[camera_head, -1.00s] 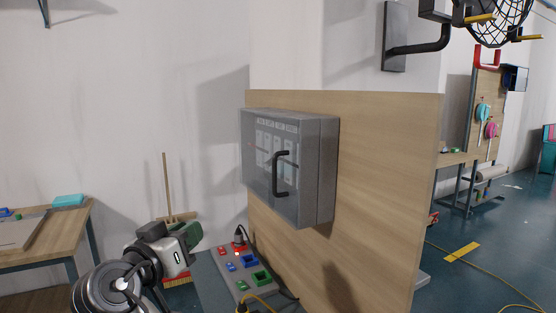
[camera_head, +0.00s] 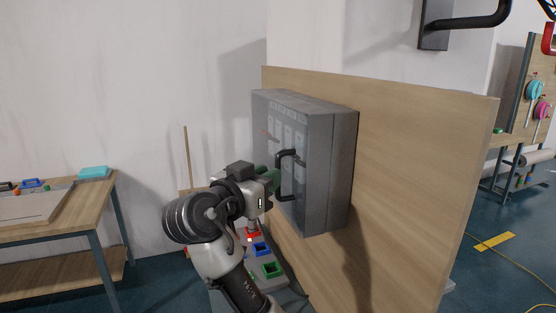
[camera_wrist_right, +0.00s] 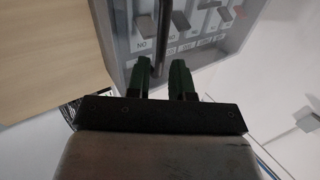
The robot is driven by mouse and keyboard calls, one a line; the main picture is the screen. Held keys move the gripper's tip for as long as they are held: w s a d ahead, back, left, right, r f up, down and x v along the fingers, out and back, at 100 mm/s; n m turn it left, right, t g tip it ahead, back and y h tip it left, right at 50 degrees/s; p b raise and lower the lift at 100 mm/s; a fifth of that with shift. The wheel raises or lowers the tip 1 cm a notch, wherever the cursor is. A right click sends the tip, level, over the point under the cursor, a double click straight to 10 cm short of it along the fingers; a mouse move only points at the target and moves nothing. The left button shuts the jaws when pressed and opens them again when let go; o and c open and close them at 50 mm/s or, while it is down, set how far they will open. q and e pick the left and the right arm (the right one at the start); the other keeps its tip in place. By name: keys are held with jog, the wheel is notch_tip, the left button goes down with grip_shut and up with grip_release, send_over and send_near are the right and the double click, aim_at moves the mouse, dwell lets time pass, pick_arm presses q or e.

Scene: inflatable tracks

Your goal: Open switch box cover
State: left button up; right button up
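The grey switch box (camera_head: 328,165) is fixed to a wooden panel, and its see-through cover (camera_head: 274,112) is shut. A black D-shaped handle (camera_head: 284,176) stands out from the cover. My right gripper (camera_head: 272,181) is at the handle's left side in the head view. In the right wrist view, its two green fingers (camera_wrist_right: 164,72) are apart, with the black handle bar (camera_wrist_right: 165,35) running between their tips. Small gaps seem to remain, so I see no firm grip. Switches (camera_wrist_right: 190,22) show behind the cover. My left gripper is not in view.
The wooden panel (camera_head: 410,170) extends right of the box. Below the box is a board with coloured blocks (camera_head: 272,269). A wooden table (camera_head: 85,205) stands at the left. A black bracket (camera_head: 434,25) is on the wall above.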

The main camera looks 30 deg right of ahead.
aim_at(278, 193)
jog(key=p+x, duration=0.1)
jog(key=x, duration=0.3)
jog(key=shift+d, duration=0.1)
jog(key=shift+f, duration=0.1)
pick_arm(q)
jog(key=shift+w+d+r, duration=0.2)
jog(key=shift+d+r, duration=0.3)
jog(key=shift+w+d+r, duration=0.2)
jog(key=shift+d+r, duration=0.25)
pick_arm(e)
grip_shut()
